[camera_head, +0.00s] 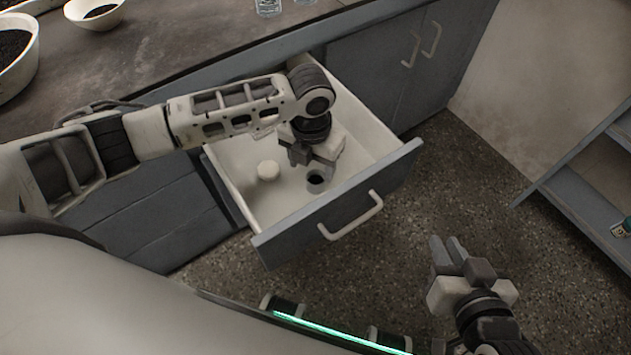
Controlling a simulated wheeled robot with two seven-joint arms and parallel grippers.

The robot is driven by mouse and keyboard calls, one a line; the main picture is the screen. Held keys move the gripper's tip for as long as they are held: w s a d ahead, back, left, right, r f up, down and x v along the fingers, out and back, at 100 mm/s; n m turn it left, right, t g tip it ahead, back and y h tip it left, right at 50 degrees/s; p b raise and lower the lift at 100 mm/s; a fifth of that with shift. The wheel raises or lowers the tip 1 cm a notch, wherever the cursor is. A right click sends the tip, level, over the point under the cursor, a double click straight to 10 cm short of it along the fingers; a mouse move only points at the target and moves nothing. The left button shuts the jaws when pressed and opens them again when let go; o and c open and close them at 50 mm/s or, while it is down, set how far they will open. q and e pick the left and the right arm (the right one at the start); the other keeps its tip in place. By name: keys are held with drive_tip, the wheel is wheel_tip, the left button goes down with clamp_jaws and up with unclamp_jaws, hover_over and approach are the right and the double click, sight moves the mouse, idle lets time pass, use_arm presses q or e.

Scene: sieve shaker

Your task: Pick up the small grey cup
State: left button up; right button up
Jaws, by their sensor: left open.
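The small grey cup (317,183) stands in the open drawer, with a dark opening facing up. It is close to the drawer's front panel. My left gripper (314,157) reaches down into the drawer, just above and behind the cup in the picture. Its jaws are open and it appears to hold nothing. Part of the cup may be hidden by the gripper, and I cannot tell whether they touch.
Bowls of dark material (95,13) and glassware (268,6) stand on the worktop (190,45). A shelf unit (590,205) is at the right. The floor (470,190) between is clear.

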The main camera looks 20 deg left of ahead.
sight(316, 177)
use_arm(q)
drive_tip(key=f, duration=0.3)
drive_tip(key=f+b, duration=0.1)
drive_tip(key=f, duration=0.1)
drive_tip(key=shift+d, duration=0.4)
drive_tip(key=shift+w, duration=0.1)
drive_tip(key=c, duration=1.1)
drive_tip(key=shift+o, duration=0.2)
drive_tip(key=shift+r, duration=0.15)
